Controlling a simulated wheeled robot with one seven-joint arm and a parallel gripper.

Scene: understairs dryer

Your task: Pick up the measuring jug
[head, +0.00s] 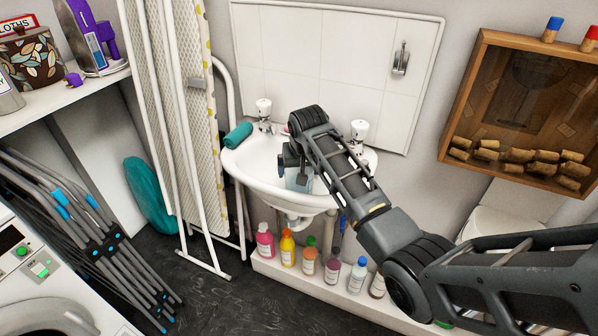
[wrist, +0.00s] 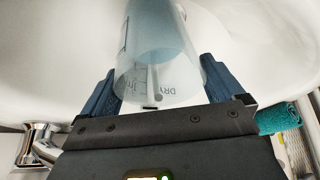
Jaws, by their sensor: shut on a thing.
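The measuring jug (wrist: 158,72) is a clear, bluish vessel with printed markings, seen between my fingers in the wrist view. My gripper (wrist: 158,88) is shut on it, with one dark blue finger on each side. In the head view the jug (head: 299,181) shows as a small pale blue patch at the front of the white basin (head: 247,159). My gripper (head: 291,160) is over the basin there and is partly hidden by my arm. I cannot tell whether the jug touches the basin.
A teal rolled cloth (head: 238,135) lies on the basin's left rim. Taps (head: 359,131) stand at its back. Several coloured bottles (head: 265,241) stand on a ledge below. An ironing board (head: 200,120) leans at the left, and a wooden cork box (head: 520,110) hangs at the right.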

